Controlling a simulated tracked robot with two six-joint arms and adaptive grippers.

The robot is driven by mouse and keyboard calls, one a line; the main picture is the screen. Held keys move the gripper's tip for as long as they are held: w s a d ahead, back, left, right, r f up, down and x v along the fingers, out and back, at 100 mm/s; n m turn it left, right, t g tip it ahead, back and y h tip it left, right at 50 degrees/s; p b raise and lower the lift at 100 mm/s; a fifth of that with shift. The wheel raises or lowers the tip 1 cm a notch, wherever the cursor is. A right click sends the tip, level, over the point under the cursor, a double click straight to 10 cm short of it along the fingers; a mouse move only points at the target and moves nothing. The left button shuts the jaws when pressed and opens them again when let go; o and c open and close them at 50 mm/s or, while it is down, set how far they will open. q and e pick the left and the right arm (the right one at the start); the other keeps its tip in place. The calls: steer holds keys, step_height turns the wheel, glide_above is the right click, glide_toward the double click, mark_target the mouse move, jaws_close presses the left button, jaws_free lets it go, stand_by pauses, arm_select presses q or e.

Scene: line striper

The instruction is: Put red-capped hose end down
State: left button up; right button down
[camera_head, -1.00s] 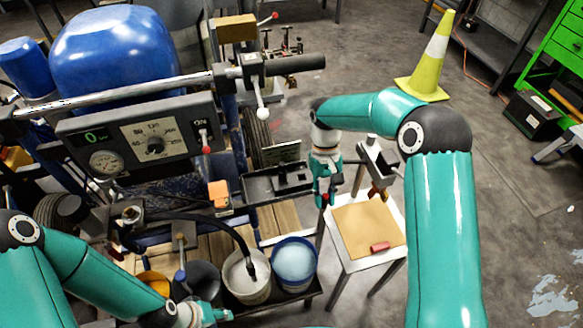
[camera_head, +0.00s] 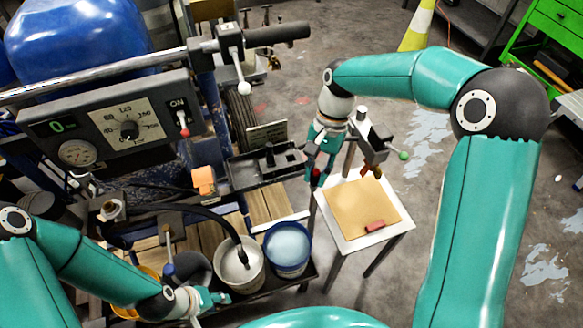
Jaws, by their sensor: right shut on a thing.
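My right gripper (camera_head: 318,168) points down beside the left edge of a small white side table (camera_head: 335,240) with a tan top. It is shut on a dark piece with a red end, the red-capped hose end (camera_head: 316,176); the fingers hide most of it, and any hose behind it is hard to make out. My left gripper (camera_head: 214,299) is low in the view, left of and in front of the white bucket. Its fingers are too small to tell whether they are open.
A small red block (camera_head: 375,225) lies on the table's tan top. A white bucket (camera_head: 240,268) with a black hose in it and a blue bucket (camera_head: 288,250) stand on the striper's tray. The striper's control panel (camera_head: 110,132) is at left. Floor is open at right.

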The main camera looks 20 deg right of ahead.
steer(key=s+a+r+m+t+y+b, duration=0.1)
steer(key=s+r+m+t+b, duration=0.15)
steer(key=s+m, duration=0.5)
steer(key=shift+m, duration=0.85)
steer(key=w+f+p, duration=0.1)
steer(key=w, duration=0.5)
steer(key=w+f+p, duration=0.1)
steer(key=w+p, duration=0.1)
steer(key=w, duration=0.4)
steer(key=w+a+f+p, duration=0.1)
steer(key=w+p, duration=0.1)
steer(key=w, duration=0.5)
steer(key=shift+f, duration=0.2)
arm_select(q)
steer(key=shift+r, duration=0.65)
arm_select(e)
steer(key=shift+f, duration=0.2)
steer(key=shift+f, duration=0.15)
steer(key=c, duration=1)
jaws_free()
